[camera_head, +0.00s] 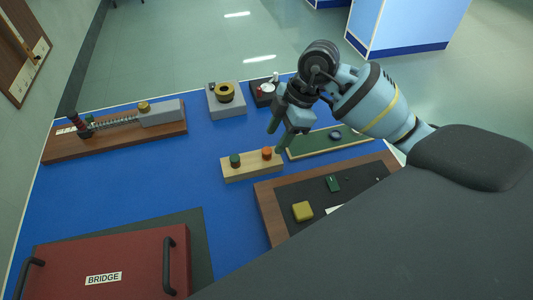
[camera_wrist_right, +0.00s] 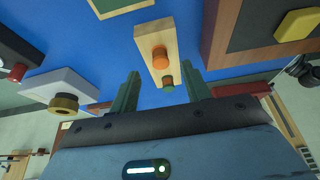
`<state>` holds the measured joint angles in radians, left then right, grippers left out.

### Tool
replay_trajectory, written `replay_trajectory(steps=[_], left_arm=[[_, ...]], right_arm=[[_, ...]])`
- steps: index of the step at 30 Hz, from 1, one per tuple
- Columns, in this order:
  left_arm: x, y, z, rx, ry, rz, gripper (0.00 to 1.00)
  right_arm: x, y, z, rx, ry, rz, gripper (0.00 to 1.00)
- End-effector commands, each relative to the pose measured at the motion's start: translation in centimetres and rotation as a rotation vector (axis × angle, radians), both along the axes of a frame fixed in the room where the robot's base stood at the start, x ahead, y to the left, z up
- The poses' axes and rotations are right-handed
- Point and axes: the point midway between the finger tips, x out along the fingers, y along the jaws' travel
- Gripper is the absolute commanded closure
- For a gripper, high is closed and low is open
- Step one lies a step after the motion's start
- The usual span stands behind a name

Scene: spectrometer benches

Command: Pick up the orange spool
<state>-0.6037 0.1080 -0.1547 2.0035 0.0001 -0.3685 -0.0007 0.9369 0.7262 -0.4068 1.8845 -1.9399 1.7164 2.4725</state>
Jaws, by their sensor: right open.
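The orange spool (camera_head: 267,153) stands upright at the right end of a pale wooden block (camera_head: 252,174) on the blue bench. A green spool (camera_head: 235,160) stands at the block's left end. My right gripper (camera_head: 279,137) is open and empty, pointing down just behind and above the orange spool. In the right wrist view, the orange spool (camera_wrist_right: 160,58) shows beyond the open fingertips (camera_wrist_right: 161,75), roughly centred between them, and the green spool (camera_wrist_right: 168,81) appears lower between the fingers. No finger clearly touches either spool. My left gripper is not in view.
A green board (camera_head: 318,143) lies right of the block, and a wood-framed dark tray (camera_head: 262,205) with a yellow block (camera_head: 302,211) is nearer. A grey box with a gold ring (camera_head: 226,91) stands behind. A red BRIDGE box (camera_head: 130,260) is front left. Blue bench left of the block is clear.

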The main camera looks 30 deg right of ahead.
Motion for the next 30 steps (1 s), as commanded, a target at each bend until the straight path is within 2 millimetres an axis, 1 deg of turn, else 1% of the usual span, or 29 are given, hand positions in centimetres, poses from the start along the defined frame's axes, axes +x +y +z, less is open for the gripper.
replay_trajectory(steps=[10,14,20,23,30], left_arm=[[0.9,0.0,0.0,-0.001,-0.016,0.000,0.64],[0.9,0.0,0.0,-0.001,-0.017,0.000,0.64],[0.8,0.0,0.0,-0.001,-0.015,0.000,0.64],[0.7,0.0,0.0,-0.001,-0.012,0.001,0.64],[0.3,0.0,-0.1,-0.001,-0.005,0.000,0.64]], right_arm=[[0.4,1.9,-4.0,0.002,0.004,0.001,0.52],[0.5,2.0,-4.6,0.000,0.001,-0.001,0.52],[0.5,2.0,-4.6,0.000,0.000,0.000,0.52],[0.5,2.1,-4.6,0.000,0.000,0.000,0.63],[0.5,2.1,-4.6,0.000,0.000,0.000,0.94]])
